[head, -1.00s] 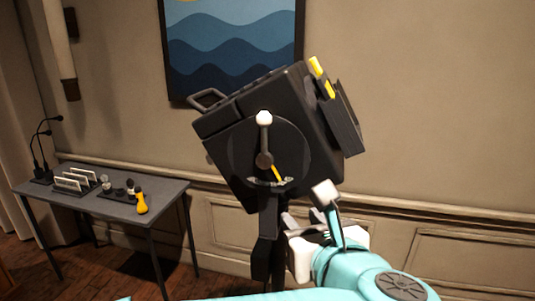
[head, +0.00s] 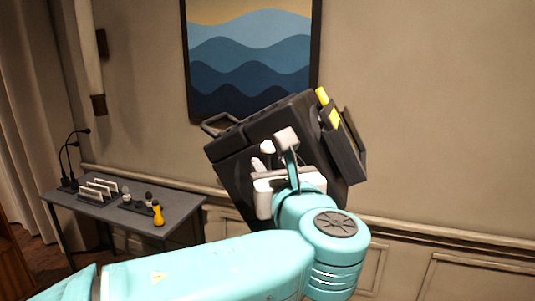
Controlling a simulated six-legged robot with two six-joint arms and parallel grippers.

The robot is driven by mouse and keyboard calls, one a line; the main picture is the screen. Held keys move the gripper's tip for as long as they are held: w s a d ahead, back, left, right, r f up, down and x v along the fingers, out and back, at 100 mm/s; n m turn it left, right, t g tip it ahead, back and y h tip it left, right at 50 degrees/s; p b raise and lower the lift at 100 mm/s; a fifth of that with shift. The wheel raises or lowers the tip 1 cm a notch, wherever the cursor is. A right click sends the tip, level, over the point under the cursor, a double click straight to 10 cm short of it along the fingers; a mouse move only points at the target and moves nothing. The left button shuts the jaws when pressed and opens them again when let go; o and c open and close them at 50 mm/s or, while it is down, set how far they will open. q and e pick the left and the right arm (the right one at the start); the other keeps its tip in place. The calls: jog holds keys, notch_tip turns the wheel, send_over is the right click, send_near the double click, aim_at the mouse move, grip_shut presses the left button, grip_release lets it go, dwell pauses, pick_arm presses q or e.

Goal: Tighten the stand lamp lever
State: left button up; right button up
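The stand lamp (head: 235,160) is a black, tilted box-shaped head in the middle of the head view. The white-tipped end of its lever (head: 267,146) shows on the lamp's near side. The rest of the lever, its pivot and the scale seen earlier are hidden behind my gripper. My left gripper (head: 260,164), white on a teal arm, is in front of the lamp's side, just below the white tip. Its fingers are small and partly hidden, so I cannot tell their opening or whether they touch the lever. My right gripper is not in view.
A grey table (head: 185,203) at the left holds a rack with white cards (head: 98,188), small dark items and a yellow-handled tool (head: 158,214). A thin black desk lamp (head: 68,160) stands at its far left. A framed wave picture (head: 250,65) hangs behind.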

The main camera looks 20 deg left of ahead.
aim_at(269, 161)
pick_arm(q)
jog(key=x, duration=0.2)
jog(key=shift+w+r, duration=0.1)
jog(key=shift+w, duration=0.3)
jog(key=shift+w+a+p, duration=0.35)
jog(key=shift+w+a, duration=0.1)
jog(key=shift+w, duration=0.05)
jog(key=shift+d, duration=0.15)
jog(key=c, duration=0.4)
grip_shut()
